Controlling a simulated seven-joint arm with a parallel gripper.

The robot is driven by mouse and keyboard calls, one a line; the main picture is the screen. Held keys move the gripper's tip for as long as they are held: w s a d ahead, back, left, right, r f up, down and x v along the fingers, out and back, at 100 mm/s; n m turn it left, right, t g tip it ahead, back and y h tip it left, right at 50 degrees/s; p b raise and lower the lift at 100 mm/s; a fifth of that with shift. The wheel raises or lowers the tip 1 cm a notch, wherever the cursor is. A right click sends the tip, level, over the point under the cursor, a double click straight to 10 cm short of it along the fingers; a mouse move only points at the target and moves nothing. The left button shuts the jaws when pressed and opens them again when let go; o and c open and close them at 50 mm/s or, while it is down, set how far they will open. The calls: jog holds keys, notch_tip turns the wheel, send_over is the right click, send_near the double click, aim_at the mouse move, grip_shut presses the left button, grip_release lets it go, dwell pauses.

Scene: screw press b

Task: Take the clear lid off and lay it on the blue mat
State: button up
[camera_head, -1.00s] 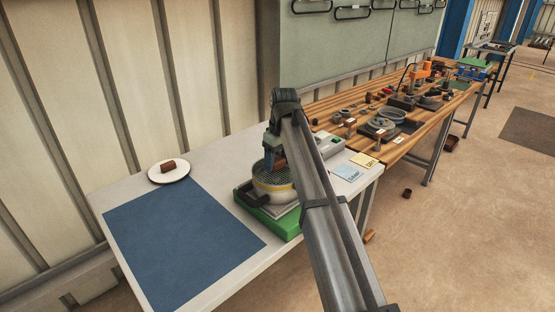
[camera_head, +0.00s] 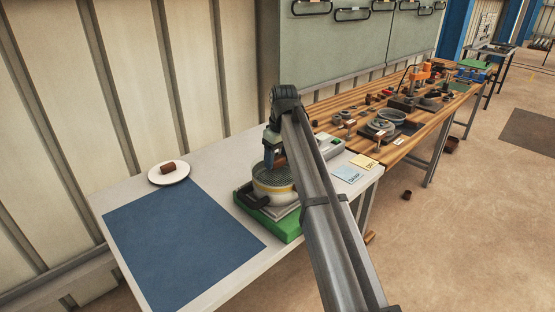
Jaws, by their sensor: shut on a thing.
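A round pale pot (camera_head: 273,193) with a yellowish band stands on a green-edged base on the grey table. Its top looks grey and finely patterned. The clear lid is hard to make out from here; it appears to be at the pot's top, under my gripper. My gripper (camera_head: 275,163) points down over the pot and is shut on the lid, though its fingertips are small and partly hidden by my arm. The blue mat (camera_head: 180,240) lies flat and bare to the left of the pot.
A white plate (camera_head: 169,173) with a brown piece (camera_head: 168,167) on it stands behind the mat. A grey device (camera_head: 328,144) and two notes (camera_head: 348,174) lie right of the pot. A wooden bench (camera_head: 410,140) full of parts stands beyond.

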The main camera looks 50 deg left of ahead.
jog(key=shift+r, duration=0.9)
jog(key=shift+r, duration=0.35)
dwell(0.5)
